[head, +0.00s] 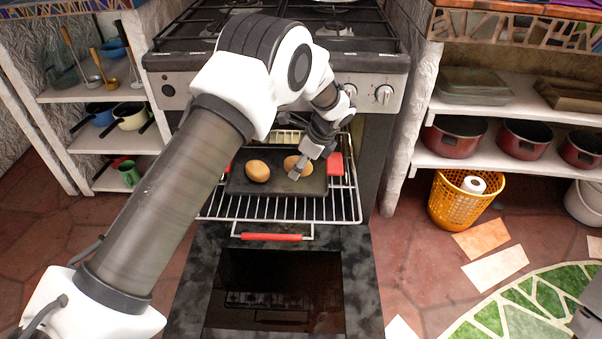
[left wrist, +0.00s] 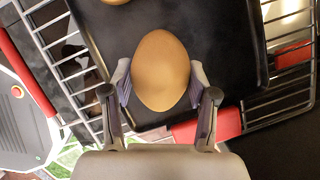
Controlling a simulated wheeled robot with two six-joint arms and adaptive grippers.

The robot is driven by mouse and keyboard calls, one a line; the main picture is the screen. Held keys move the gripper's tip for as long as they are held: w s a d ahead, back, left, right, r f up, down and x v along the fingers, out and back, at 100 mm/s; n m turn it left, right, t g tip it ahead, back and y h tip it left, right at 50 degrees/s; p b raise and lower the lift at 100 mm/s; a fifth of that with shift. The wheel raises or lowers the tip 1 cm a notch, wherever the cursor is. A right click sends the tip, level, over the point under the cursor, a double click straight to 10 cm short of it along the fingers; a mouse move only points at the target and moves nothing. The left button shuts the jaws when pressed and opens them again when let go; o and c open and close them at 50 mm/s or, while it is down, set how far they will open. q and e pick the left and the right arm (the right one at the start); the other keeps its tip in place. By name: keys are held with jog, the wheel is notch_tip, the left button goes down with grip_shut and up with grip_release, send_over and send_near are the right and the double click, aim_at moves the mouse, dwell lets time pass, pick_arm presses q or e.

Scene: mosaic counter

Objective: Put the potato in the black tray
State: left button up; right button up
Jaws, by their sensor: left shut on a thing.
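The potato (left wrist: 160,72), a smooth brown oval, sits between the two fingers of my left gripper (left wrist: 160,92), which is shut on it. In the head view the potato (head: 292,163) is partly hidden by my left gripper (head: 306,168). It is over the right part of the black tray (head: 270,187); I cannot tell whether it touches the tray's surface. The black tray also fills much of the left wrist view (left wrist: 225,50). My right gripper is not in view.
A second brown oval (head: 257,171) lies on the tray's left part. The tray rests on a wire rack (head: 285,208) with red grips, pulled out over the open oven door (head: 280,285). Shelves flank the stove (head: 370,70). An orange basket (head: 462,204) stands at right.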

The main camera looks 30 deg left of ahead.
pick_arm(q)
notch_tip(320, 180, down, 2)
jog(key=shift+f, duration=0.1)
jog(key=shift+r, duration=0.2)
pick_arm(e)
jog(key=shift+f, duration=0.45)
pick_arm(q)
jog(key=shift+f, duration=0.1)
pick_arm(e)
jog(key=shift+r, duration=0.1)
pick_arm(q)
jog(key=o, duration=1.2)
jog(key=shift+o, duration=0.2)
jog(key=p+v, duration=0.4)
jog(key=v, duration=0.8)
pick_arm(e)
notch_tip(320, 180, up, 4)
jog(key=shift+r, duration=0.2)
